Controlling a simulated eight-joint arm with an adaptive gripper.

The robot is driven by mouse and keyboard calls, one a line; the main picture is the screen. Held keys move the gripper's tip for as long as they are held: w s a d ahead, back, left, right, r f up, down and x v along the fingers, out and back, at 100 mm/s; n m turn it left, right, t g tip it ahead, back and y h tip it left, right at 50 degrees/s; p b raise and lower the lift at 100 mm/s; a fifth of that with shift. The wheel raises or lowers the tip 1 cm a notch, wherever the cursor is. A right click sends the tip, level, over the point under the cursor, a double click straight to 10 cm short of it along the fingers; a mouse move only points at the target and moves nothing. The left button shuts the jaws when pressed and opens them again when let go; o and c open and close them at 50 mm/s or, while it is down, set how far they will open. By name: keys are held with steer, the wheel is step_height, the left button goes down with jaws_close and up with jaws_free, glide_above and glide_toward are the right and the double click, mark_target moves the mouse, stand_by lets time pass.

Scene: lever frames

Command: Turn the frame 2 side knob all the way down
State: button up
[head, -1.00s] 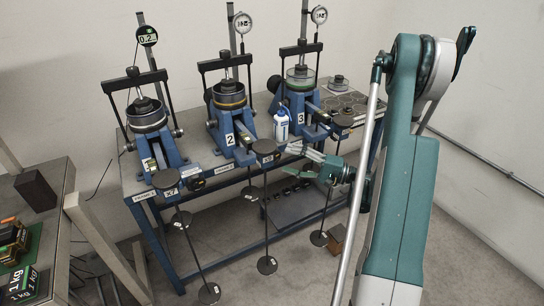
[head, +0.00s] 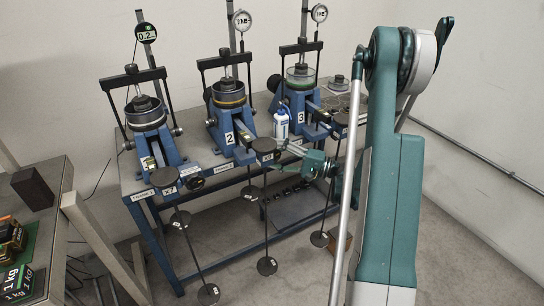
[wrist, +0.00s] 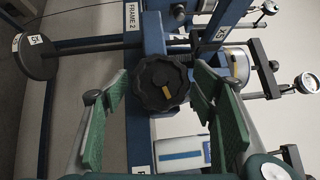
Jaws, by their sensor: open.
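The frame 2 side knob (wrist: 160,82) is a black scalloped knob with an orange-yellow mark, facing the camera in the wrist view. My gripper (wrist: 161,76) is open, with one green-padded finger on each side of the knob. The knob appears between the fingers; I cannot tell whether they touch it. In the head view, frame 2 (head: 229,130) is the blue middle frame with a round dial above it. My gripper (head: 287,148) reaches in from the right beside its lever end. The knob cannot be made out clearly there.
Frame 1 (head: 148,135) stands to the left and frame 3 (head: 298,100) to the right on the blue bench. A white bottle (head: 281,124) stands close behind my gripper. A round hanger plate (head: 264,145) and rods hang along the front edge.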

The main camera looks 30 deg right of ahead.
steer(key=shift+w+a, duration=0.1)
steer(key=shift+w, duration=0.05)
steer(key=shift+c, duration=0.6)
steer(key=c, duration=0.8)
steer(key=shift+r, duration=0.1)
steer(key=shift+n+g+h+p, duration=0.4)
steer(key=shift+n+p, duration=0.15)
steer(key=shift+n, duration=0.05)
steer(key=shift+n+g+h+p, duration=0.3)
steer(key=shift+n+g+h, duration=0.1)
steer(key=shift+n, duration=0.1)
steer(key=o, duration=0.9)
